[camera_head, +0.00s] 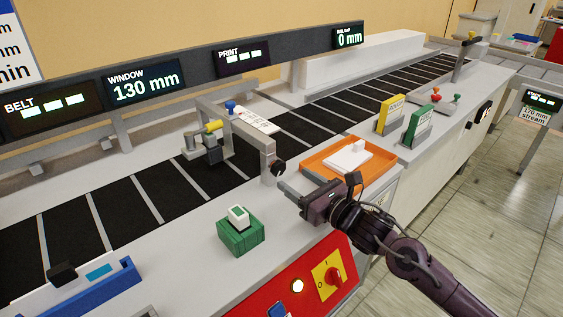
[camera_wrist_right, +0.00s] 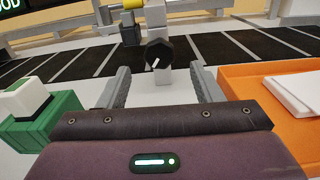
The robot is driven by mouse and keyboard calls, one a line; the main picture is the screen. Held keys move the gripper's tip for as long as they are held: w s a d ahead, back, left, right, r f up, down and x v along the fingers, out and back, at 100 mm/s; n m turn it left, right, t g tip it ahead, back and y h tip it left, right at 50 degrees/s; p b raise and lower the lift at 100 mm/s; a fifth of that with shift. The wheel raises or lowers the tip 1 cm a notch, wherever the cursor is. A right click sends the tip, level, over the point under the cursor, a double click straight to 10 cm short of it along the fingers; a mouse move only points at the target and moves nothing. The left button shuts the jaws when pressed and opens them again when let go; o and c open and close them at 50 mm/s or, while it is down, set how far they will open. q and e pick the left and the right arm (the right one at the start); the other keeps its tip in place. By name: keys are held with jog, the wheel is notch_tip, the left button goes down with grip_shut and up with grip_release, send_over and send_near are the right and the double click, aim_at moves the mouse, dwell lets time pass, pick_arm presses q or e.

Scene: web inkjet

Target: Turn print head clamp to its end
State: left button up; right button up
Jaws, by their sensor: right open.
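The print head clamp is a black round knob (camera_head: 278,167) on the near upright of a grey bracket (camera_head: 236,122) that spans the belt. In the right wrist view the knob (camera_wrist_right: 160,53) faces me, and its white pointer mark slants to the lower left. The print head (camera_head: 211,150), dark with a yellow cylinder, hangs at the bracket. My right gripper (camera_head: 293,180) is open just in front of the knob. My left gripper is not in view.
An orange tray (camera_head: 317,163) with a white item lies right beside the right gripper. A green block (camera_head: 241,236) with a white top stands to its left. Green and yellow signs (camera_head: 392,115) stand farther right. A red panel (camera_head: 262,300) is below the front edge.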

aim_at(280, 169)
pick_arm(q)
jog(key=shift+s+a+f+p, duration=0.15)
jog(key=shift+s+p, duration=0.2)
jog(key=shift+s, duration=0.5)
pick_arm(e)
jog(key=x, duration=0.6)
jog(key=shift+a, duration=0.1)
jog(key=shift+c, duration=0.3)
jog(key=c, duration=0.9)
